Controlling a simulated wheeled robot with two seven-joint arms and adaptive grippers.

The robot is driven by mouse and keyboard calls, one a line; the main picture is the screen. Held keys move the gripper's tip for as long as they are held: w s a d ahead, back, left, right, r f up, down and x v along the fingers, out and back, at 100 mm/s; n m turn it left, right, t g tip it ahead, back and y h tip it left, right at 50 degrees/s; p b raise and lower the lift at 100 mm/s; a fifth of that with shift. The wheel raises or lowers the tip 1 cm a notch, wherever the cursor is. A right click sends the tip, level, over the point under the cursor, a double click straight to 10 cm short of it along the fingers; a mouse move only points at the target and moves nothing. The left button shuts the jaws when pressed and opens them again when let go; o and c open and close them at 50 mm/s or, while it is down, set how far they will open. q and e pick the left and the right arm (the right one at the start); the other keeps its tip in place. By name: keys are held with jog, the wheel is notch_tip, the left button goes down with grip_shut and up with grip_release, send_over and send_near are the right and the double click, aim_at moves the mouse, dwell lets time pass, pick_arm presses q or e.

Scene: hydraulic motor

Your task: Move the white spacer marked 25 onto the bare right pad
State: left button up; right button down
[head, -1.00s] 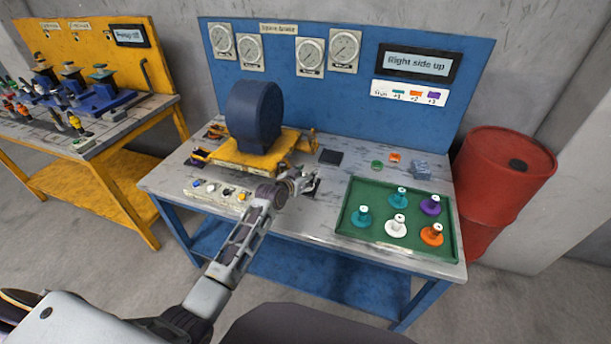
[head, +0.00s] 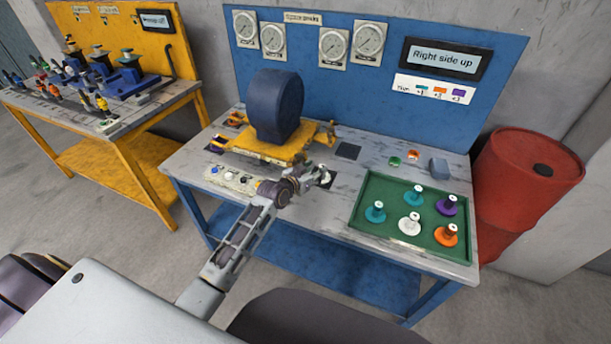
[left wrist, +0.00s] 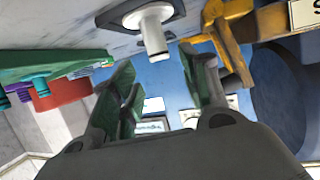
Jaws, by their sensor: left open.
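A white spacer (left wrist: 154,30) stands on a dark square pad (left wrist: 138,14) in the left wrist view, where the bench appears upside down. In the head view this white spacer (head: 325,174) is small, partly behind my left gripper (head: 316,177). The gripper is open, its two fingers (left wrist: 158,68) on either side of the spacer's free end and apart from it. A second dark pad (head: 348,151) lies bare farther back, right of the motor. Another white spacer (head: 410,222) stands in the green tray. No number is readable on either white spacer. My right gripper is not in view.
The green tray (head: 365,224) also holds teal, purple and orange spacers. The dark blue motor (head: 275,105) sits on a yellow base (head: 262,148) left of the pads. A grey-blue block (head: 438,168) and small green and orange pieces lie behind the tray. A red drum (head: 525,185) stands right.

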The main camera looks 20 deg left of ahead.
pick_arm(q)
jog(key=v, duration=0.3)
jog(key=shift+s+a, duration=0.1)
jog(key=shift+s, duration=0.15)
jog(key=shift+v, duration=0.95)
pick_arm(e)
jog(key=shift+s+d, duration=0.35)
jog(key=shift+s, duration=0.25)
